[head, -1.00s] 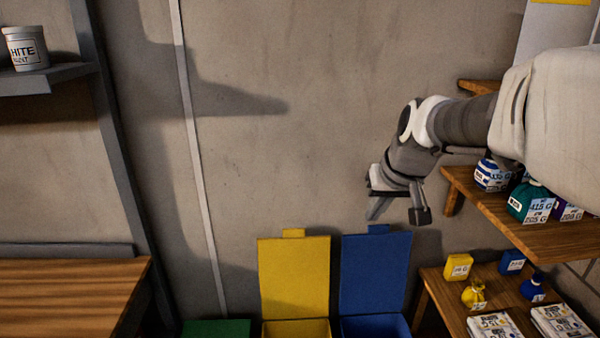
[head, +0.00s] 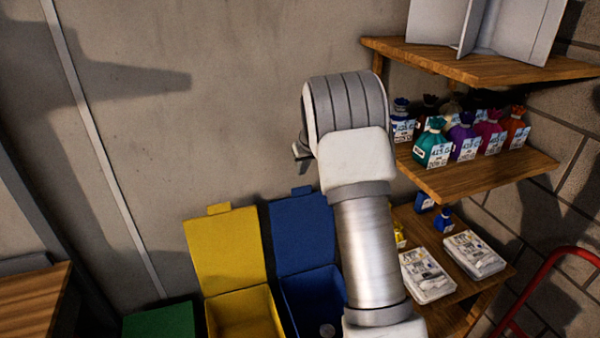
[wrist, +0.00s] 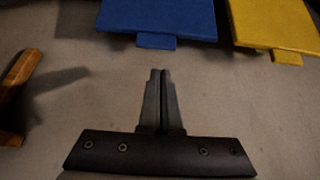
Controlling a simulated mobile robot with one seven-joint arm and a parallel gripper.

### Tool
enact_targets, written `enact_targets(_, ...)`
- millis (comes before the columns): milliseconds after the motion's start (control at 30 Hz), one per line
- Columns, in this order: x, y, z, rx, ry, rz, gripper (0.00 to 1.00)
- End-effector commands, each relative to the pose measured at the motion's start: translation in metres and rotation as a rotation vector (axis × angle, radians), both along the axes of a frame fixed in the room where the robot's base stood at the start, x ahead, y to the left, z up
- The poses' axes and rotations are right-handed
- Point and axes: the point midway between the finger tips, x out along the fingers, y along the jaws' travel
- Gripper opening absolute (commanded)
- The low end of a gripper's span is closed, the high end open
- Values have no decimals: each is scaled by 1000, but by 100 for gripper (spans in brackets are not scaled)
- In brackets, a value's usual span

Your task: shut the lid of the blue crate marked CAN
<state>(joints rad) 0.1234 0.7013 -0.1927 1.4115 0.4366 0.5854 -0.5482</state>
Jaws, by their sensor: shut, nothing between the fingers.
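The blue crate (head: 290,312) stands on the floor against the wall, partly hidden by my arm in the head view. Its blue lid (head: 298,238) is open and stands upright along the wall, with a small tab on its top edge. The marking CAN is not visible.
A yellow crate (head: 245,310) with an open upright lid (head: 225,250) stands just left of the blue one, and a green lid (head: 160,322) lies further left. Wooden shelves (head: 480,180) with bags and paper stacks stand close on the right. A red rail (head: 555,262) is far right.

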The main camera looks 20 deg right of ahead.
Motion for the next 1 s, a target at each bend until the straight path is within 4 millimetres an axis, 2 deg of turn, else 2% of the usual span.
enact_targets(300, 25, 1, -47, 1, 4, 0, 0)
enact_targets(500, 36, 1, -67, 1, 1, 0, 0)
enact_targets(700, 41, 1, -75, 1, 0, 0, 0)
enact_targets(1000, 41, 1, -76, 1, 1, 0, 0)
